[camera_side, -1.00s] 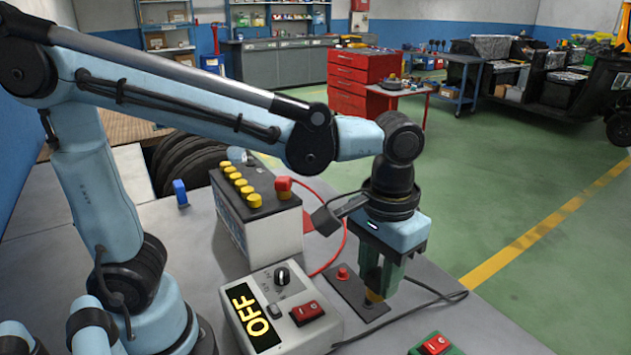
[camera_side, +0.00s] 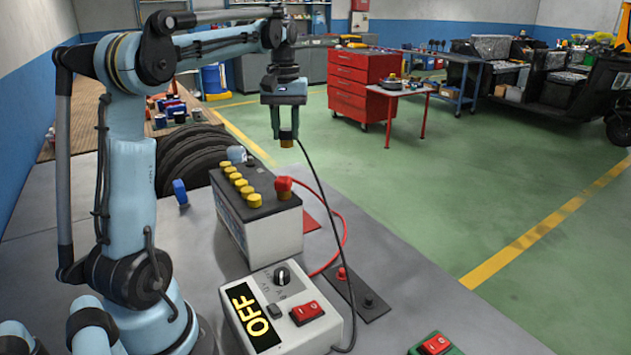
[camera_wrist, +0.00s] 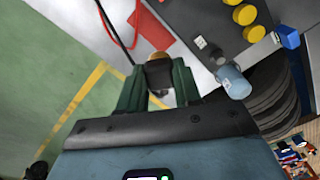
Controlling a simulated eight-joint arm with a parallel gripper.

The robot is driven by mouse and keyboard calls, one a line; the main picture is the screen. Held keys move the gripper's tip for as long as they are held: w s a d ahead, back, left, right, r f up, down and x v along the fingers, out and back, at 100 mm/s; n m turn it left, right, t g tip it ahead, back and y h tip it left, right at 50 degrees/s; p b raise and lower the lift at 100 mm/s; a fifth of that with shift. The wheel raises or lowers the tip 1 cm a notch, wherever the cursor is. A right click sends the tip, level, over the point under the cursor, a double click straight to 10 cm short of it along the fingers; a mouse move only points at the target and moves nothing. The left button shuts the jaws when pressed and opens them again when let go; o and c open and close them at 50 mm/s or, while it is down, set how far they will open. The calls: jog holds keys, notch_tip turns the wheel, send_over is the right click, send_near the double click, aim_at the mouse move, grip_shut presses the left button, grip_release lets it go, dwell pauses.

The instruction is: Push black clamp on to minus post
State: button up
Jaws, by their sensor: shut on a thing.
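My gripper (camera_side: 286,132) is shut on the black clamp (camera_side: 286,143) and holds it in the air behind and to the right of the battery (camera_side: 275,232) in the side view. The clamp's brownish end points down, and a black cable runs from it down to the bench. In the wrist view the clamp (camera_wrist: 159,72) sits between the green fingers of my gripper (camera_wrist: 157,80). The battery has a dark top with several yellow caps. A red clamp (camera_side: 283,184) sits on its near right corner. I cannot clearly make out the minus post; a small grey part (camera_wrist: 215,57) shows near the battery's corner in the wrist view.
A pale blue bottle-like thing (camera_side: 237,154) stands by the battery's far end. A blue item (camera_side: 180,192) is to its left. A grey box reading OFF (camera_side: 290,312) and a dark plate with two studs (camera_side: 358,296) are in front.

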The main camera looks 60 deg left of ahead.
jog(key=s+a+r+n, duration=0.1)
jog(key=s+a+n, duration=0.1)
jog(key=s+a, duration=0.55)
jog(key=shift+w+a+f, duration=0.25)
jog(key=shift+w+f, duration=0.05)
jog(key=shift+f, duration=0.4)
jog(key=shift+w+a+f, duration=0.3)
jog(key=shift+f, duration=0.35)
jog(key=shift+w+a+f, duration=0.25)
jog(key=shift+w+f, duration=0.05)
jog(key=shift+f, duration=0.4)
jog(key=shift+f, duration=1.55)
dwell(1.1)
jog(key=shift+r, duration=1.35)
jog(key=shift+f, duration=0.2)
dwell(1.0)
